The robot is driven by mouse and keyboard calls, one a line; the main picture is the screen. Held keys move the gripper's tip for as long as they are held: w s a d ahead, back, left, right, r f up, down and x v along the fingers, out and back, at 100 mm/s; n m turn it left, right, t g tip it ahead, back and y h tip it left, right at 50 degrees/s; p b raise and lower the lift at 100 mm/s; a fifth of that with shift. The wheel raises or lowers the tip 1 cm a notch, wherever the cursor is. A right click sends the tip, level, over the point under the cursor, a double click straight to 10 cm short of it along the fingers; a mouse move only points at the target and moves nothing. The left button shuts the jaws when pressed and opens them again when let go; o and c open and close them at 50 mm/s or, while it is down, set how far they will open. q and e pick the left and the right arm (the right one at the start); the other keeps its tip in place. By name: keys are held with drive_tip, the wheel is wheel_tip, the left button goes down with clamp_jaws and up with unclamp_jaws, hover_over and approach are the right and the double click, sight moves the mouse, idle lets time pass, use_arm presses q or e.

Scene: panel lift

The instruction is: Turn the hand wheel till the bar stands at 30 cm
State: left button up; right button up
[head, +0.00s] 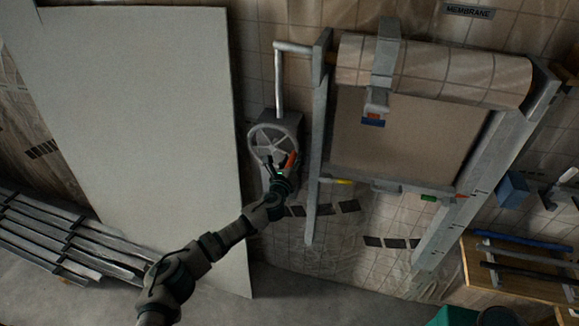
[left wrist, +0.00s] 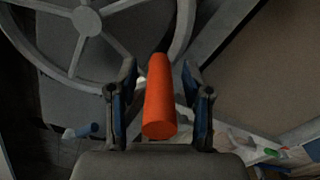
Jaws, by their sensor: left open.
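The grey spoked hand wheel (head: 266,139) sits on a grey box on the wall, left of the frame; it also shows in the left wrist view (left wrist: 88,22). Its orange handle (head: 291,160) is at the wheel's lower right. My left gripper (head: 282,170) is open at the handle. In the left wrist view the orange handle (left wrist: 160,95) lies between the two open fingers, with gaps visible on both sides. The bar (head: 405,187) hangs level along the lower edge of the brown sheet (head: 405,135). The scale's figures are too small to read. My right gripper is not in view.
A large pale panel (head: 140,120) leans at the left. Metal rails (head: 60,240) lie at lower left. Grey posts (head: 317,150) flank the sheet under a roll (head: 440,72). A red mark (head: 461,196) shows by the right post. A wooden rack (head: 520,275) stands at lower right.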

use_arm(q)
drive_tip(key=v, duration=1.1)
drive_tip(key=shift+s+a+f, duration=0.15)
drive_tip(key=shift+a, duration=0.1)
drive_tip(key=shift+d, duration=0.1)
